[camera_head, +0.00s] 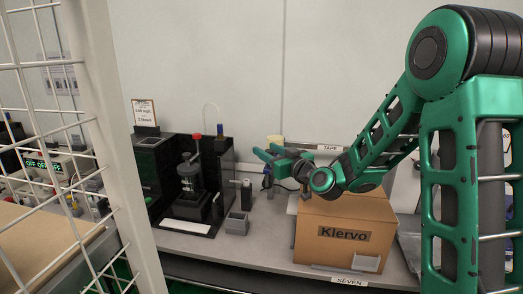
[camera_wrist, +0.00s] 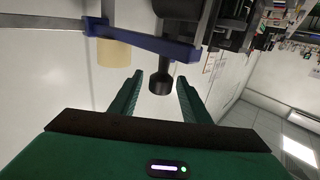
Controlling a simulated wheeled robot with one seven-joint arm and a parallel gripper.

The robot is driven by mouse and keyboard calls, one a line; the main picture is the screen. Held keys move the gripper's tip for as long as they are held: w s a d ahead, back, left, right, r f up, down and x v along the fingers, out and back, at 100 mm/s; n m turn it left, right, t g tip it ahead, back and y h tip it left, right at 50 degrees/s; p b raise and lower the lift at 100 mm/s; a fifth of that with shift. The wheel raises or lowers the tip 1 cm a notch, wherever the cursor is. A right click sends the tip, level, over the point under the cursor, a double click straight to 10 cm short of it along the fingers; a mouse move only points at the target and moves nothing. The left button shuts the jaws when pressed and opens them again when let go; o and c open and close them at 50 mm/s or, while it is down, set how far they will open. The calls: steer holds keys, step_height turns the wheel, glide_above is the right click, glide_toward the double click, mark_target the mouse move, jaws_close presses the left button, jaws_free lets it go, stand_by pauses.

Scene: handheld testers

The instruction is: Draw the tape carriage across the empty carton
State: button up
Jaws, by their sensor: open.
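The brown carton (camera_head: 345,236), marked "Klervo", stands on the grey bench below my forearm. My gripper (camera_head: 263,154) is at the carton's upper left, with its fingers open. In the wrist view, a dark round-ended knob (camera_wrist: 160,83) shows between the fingertips of my open gripper (camera_wrist: 160,77); I cannot tell whether they touch it. A blue bar (camera_wrist: 150,40), seemingly part of the tape carriage, crosses above the fingers with a cream tape roll (camera_wrist: 115,54) beside it. In the head view, my gripper and arm hide most of the carriage.
A black machine (camera_head: 193,180) with a red-topped part stands left of the carton. A small grey bin (camera_head: 237,222) sits between them. A white wire-mesh panel (camera_head: 90,170) fills the left foreground. A "TAPE" label (camera_head: 330,148) is behind my arm.

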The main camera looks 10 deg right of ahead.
steer(key=shift+x, duration=1.65)
jaws_close()
